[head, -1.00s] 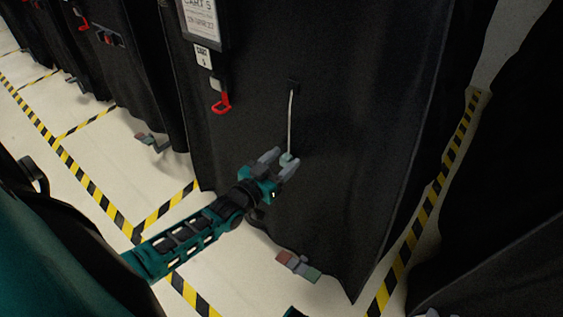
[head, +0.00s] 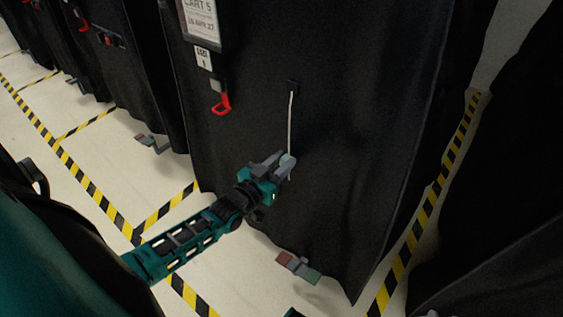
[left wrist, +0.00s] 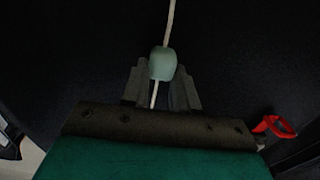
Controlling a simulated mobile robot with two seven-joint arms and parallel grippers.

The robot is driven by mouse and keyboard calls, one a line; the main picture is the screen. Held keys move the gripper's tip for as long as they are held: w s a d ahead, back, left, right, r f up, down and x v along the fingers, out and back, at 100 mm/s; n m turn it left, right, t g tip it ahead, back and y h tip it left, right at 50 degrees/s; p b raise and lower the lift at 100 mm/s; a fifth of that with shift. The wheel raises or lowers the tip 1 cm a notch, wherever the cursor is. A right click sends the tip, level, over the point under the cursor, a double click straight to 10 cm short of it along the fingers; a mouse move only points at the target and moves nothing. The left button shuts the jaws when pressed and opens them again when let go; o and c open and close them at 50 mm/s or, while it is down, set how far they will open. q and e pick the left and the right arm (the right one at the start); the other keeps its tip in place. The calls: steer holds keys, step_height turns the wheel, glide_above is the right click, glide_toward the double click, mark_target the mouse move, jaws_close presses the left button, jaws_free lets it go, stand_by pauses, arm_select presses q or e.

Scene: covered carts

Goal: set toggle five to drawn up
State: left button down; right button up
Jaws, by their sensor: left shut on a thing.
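Toggle five (head: 287,161) is a pale grey-green bead on a white cord (head: 291,120). The cord hangs from a small dark fitting (head: 292,85) on the black cover (head: 350,150) of the cart labelled CART 5. The bead sits low on the cord, well below the fitting. My left gripper (head: 279,167) is shut on the toggle. In the left wrist view the toggle (left wrist: 163,63) shows between my left fingertips (left wrist: 160,80). The cord runs up out of it, and a short length shows below. My right gripper is not in view.
A label holder (head: 198,20) and a red hook (head: 221,104) hang left of the cord. A red and green pedal (head: 298,267) sticks out at the cover's bottom. Other covered carts stand left and right. Yellow-black tape (head: 100,195) marks the pale floor.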

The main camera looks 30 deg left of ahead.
mark_target(292, 119)
arm_select(q)
steer(key=shift+r, duration=0.1)
step_height(292, 119, up, 11)
steer(key=p, duration=1.1)
steer(key=shift+r, duration=0.2)
steer(key=shift+w, duration=0.1)
steer(key=c, duration=0.8)
jaws_free()
steer(key=shift+f, duration=0.1)
steer(key=shift+c, duration=0.2)
